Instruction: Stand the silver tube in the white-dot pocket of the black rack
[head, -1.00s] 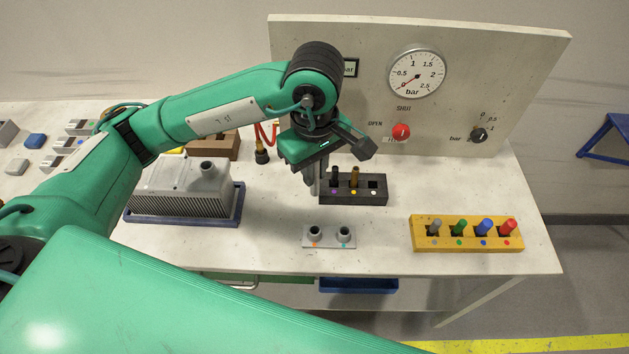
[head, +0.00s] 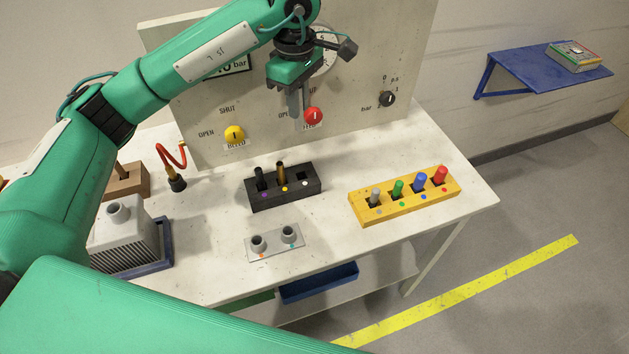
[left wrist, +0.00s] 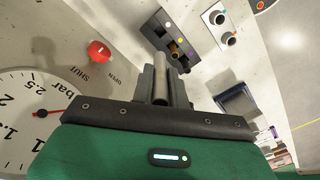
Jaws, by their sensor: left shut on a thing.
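My left gripper (head: 299,104) is raised well above the bench, in front of the upright panel by the red knob. In the left wrist view it is shut on a grey cylinder, the silver tube (left wrist: 160,74), which lies between the fingers. The black rack (head: 285,198) stands on the bench below the gripper, apart from it. It holds a black tube (head: 260,178) at the purple dot and a brass tube (head: 281,172) at the yellow dot. The white-dot pocket (head: 304,175) is empty. The rack also shows in the left wrist view (left wrist: 160,32). My right gripper is out of view.
A yellow rack (head: 365,212) with several coloured pegs stands to the right. A small grey plate (head: 274,244) with two sockets lies in front. A panel (head: 365,70) with a gauge, a red knob (head: 313,116) and a yellow knob (head: 234,134) stands behind. A finned grey block (head: 125,240) is left.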

